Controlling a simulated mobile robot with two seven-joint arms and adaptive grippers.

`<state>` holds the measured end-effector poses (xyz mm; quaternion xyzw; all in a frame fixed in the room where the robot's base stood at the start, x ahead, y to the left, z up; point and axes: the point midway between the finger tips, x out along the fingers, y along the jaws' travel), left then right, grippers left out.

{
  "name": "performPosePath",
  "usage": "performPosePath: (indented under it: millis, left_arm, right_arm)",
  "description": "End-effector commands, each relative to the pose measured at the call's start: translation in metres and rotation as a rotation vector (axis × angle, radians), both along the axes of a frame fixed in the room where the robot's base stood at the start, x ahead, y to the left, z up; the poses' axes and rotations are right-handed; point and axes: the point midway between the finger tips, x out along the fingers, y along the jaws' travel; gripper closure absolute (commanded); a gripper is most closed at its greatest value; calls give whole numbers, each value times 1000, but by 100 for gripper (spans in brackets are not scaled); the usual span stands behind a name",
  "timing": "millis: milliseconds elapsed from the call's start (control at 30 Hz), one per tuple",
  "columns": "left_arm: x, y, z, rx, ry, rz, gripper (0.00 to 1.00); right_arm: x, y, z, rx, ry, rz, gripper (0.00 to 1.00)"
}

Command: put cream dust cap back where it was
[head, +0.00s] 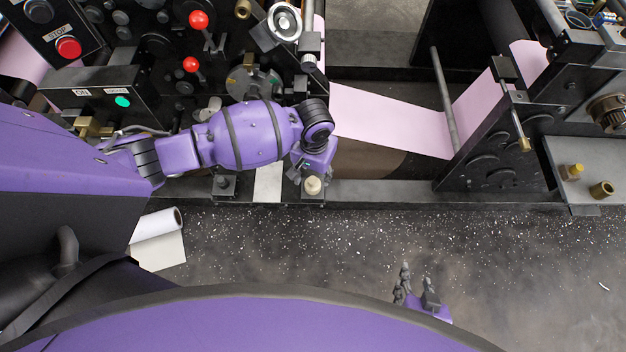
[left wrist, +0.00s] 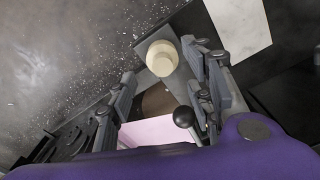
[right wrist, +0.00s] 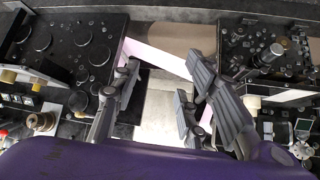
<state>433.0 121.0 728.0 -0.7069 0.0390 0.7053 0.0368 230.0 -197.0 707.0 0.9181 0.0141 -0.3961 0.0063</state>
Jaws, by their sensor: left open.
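The cream dust cap (head: 313,186) is a small round pale cap at the lower edge of the machine frame, just below my left gripper (head: 313,174) in the head view. In the left wrist view the cap (left wrist: 162,57) sits on a dark grey bracket, around the tips of the spread fingers. My left gripper is open; whether a finger touches the cap I cannot tell. My right gripper (head: 416,277) is open and empty, low over the speckled floor in the head view; its spread fingers also show in the right wrist view (right wrist: 164,68).
A pink web (head: 390,118) runs across the machine to the right. Red-knobbed levers (head: 198,20) and a control box (head: 105,95) stand at the upper left. A white roll (head: 157,224) lies on the floor. The floor at the lower right is mostly clear.

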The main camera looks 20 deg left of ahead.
Motion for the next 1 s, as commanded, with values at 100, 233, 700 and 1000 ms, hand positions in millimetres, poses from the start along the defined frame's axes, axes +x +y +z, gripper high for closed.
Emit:
performPosePath:
  millis: [100, 233, 700, 1000]
  left_arm:
    - [3, 1, 32, 0, -9, 0, 53]
    - [1, 0, 56, 0, -6, -1, 53]
    - [-7, -6, 70, -26, -3, -7, 53]
    - [-62, -69, 9, -343, -209, -19, 53]
  right_arm:
    - [6, 3, 7, 5, -13, 1, 60]
    - [7, 4, 10, 8, -16, 1, 60]
    - [-6, 1, 4, 0, 10, 8, 60]
    - [0, 2, 6, 2, 1, 10, 60]
